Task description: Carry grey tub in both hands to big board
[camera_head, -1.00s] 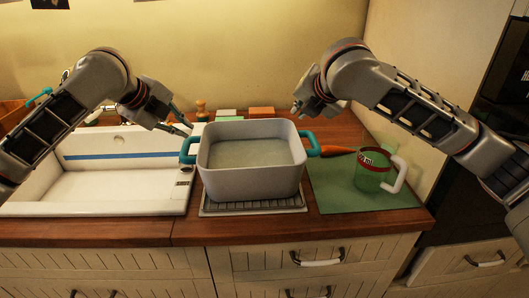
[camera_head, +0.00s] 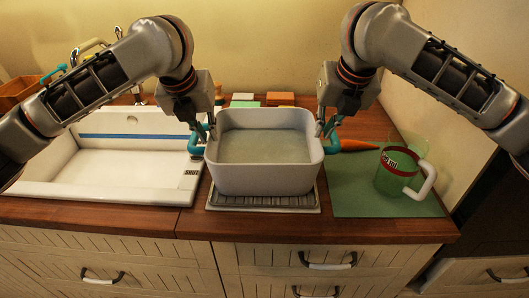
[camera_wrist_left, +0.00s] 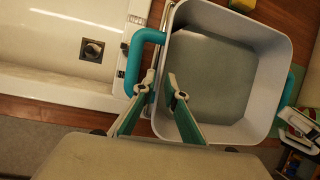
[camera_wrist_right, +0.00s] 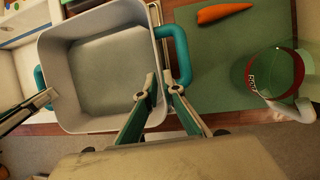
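The grey tub (camera_head: 262,182) with teal handles stands upright on a ribbed drying rack (camera_head: 265,203) on the worktop. A flat green board (camera_head: 350,195) lies to its right; I cannot tell whether this is the big board. My left gripper (camera_head: 207,128) is at the tub's left handle (camera_wrist_left: 131,65). Its fingers (camera_wrist_left: 162,90) are apart, one by the handle and one over the tub's inside. My right gripper (camera_head: 325,130) is at the right handle (camera_wrist_right: 183,55). Its fingers (camera_wrist_right: 163,88) are apart, astride the rim and by the handle. Neither visibly clamps.
A green measuring jug (camera_head: 398,172) and a carrot (camera_wrist_right: 224,13) are on the green board. A white sink (camera_head: 110,165) with a tap lies to the left. Small coloured blocks (camera_head: 280,98) stand behind the tub. Drawers (camera_head: 320,258) front the worktop.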

